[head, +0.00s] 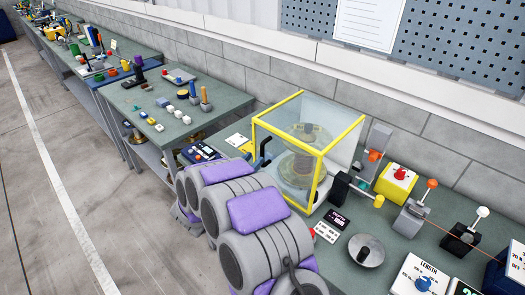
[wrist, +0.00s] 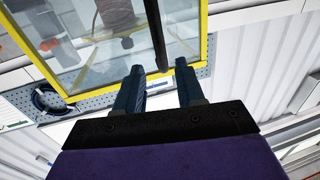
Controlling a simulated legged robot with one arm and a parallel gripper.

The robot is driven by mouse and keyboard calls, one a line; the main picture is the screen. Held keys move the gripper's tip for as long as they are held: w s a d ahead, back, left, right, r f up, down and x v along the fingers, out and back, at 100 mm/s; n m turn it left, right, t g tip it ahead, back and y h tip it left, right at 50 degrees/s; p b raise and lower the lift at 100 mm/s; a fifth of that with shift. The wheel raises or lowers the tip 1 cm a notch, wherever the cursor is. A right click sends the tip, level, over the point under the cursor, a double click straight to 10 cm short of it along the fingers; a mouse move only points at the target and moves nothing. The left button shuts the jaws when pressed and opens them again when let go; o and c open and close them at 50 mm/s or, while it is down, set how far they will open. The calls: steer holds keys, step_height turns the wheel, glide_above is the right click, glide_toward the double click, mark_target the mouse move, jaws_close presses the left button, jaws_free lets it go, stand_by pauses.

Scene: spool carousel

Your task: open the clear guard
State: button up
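The clear guard (head: 335,135) is a see-through box with yellow edges on the bench, and it looks closed around a spool on a carousel (head: 303,165). In the wrist view, the guard's clear panel and yellow frame (wrist: 208,50) fill the upper left. A dark upright bar (wrist: 157,30), perhaps its handle, reaches down between my fingertips. My gripper (wrist: 160,68) is open, with visible gaps on both sides of the bar; contact is not visible. In the head view, a small dark piece shows at the guard's left edge; I cannot tell if it is handle or finger.
My arm covers the bench front before the guard. To the right stand a yellow box with a red button (head: 399,178), a grey disc (head: 366,251), levers and a LENGTH dial (head: 424,283). A grey wall is behind; open floor (head: 75,160) lies left.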

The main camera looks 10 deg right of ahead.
mark_target(262, 150)
steer(key=x, duration=0.7)
steer(key=shift+a, duration=0.15)
steer(key=shift+c, duration=0.2)
jaws_close()
